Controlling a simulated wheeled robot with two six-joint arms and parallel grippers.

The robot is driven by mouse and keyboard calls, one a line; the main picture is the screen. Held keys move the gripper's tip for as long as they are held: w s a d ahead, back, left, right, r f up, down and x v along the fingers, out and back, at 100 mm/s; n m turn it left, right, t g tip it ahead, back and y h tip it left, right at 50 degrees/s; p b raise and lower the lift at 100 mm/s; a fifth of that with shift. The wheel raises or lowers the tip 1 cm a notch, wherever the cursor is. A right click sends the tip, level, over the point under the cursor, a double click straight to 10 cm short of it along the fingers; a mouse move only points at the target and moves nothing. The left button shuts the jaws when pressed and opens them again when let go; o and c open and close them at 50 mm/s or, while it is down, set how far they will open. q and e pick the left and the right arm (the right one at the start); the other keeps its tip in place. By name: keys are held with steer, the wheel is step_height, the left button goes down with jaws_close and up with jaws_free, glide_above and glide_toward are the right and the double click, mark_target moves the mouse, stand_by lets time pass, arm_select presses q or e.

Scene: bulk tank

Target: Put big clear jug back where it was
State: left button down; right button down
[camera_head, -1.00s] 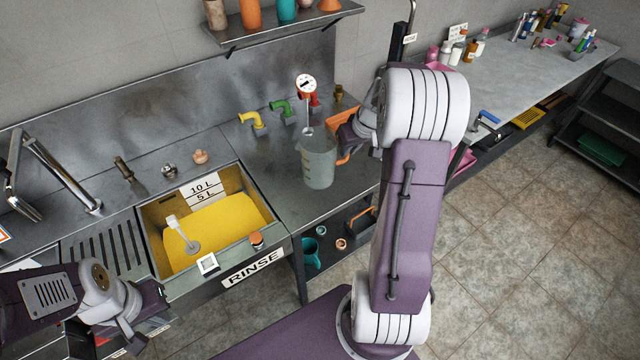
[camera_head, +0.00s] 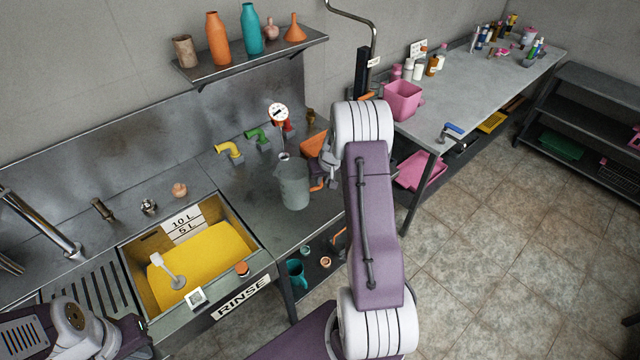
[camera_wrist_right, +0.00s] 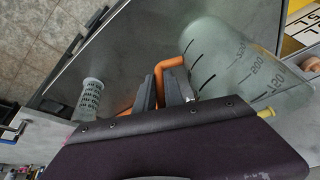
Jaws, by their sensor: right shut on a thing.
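The big clear jug (camera_head: 293,186) is at the steel counter right of the rinse sink in the head view. It looks upright; I cannot tell whether its base touches the counter. Its graduated wall (camera_wrist_right: 232,62) and orange handle (camera_wrist_right: 172,64) show in the right wrist view. My right gripper (camera_wrist_right: 164,88) is shut on the handle; in the head view this gripper (camera_head: 326,165) is partly hidden by my own arm. My left gripper (camera_head: 132,348) is at the bottom left, cut by the frame edge, and its jaws are unclear.
The sink (camera_head: 200,258) holds yellow liquid. Yellow (camera_head: 229,151) and green (camera_head: 257,138) pipes and a round gauge (camera_head: 278,115) stand behind the jug. An orange container (camera_head: 314,145) is close behind the gripper. A pink bin (camera_head: 403,100) stands on the far table (camera_head: 480,85).

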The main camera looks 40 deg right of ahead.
steer(key=shift+w+a+f, duration=0.1)
steer(key=shift+a+f, duration=0.05)
steer(key=shift+f, duration=0.15)
step_height(320, 180, down, 3)
steer(key=shift+r, duration=0.1)
steer(key=shift+f, duration=0.4)
steer(key=shift+f+b, duration=0.15)
steer(key=shift+b, duration=0.15)
steer(key=c, duration=1.4)
jaws_free()
steer(key=shift+c, duration=0.2)
